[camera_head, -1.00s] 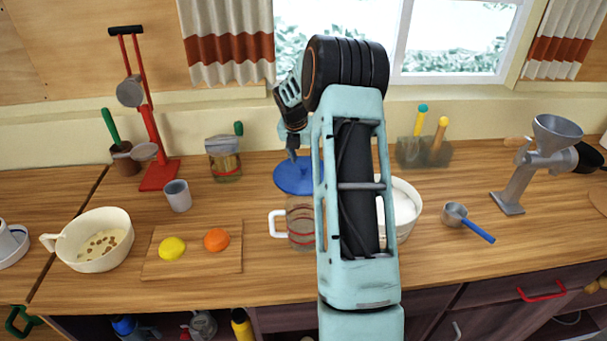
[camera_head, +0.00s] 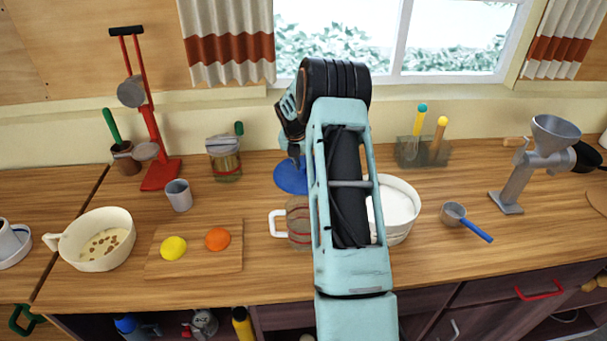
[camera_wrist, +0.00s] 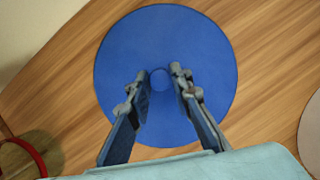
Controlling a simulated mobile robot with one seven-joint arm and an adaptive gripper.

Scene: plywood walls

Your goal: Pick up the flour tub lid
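The flour tub lid is a flat blue disc (camera_wrist: 205,50) with a small round knob (camera_wrist: 160,79) at its middle. In the head view the lid (camera_head: 288,181) lies on the counter behind the glass measuring jug, partly hidden by my arm. My gripper (camera_wrist: 159,82) is open above the lid in the wrist view, one finger on each side of the knob. Whether the fingertips touch the lid cannot be told. In the head view my gripper (camera_head: 294,158) is over the lid, its fingertips hard to make out. The white flour tub (camera_head: 412,232) stands uncovered to the right of my arm.
The glass jug (camera_head: 299,222) with a white handle stands in front of the lid. A clip-top jar (camera_head: 225,165) and grey cup (camera_head: 178,195) are to the left. A cutting board (camera_head: 205,262) holds a lemon and an orange. A measuring scoop (camera_head: 455,213) lies right.

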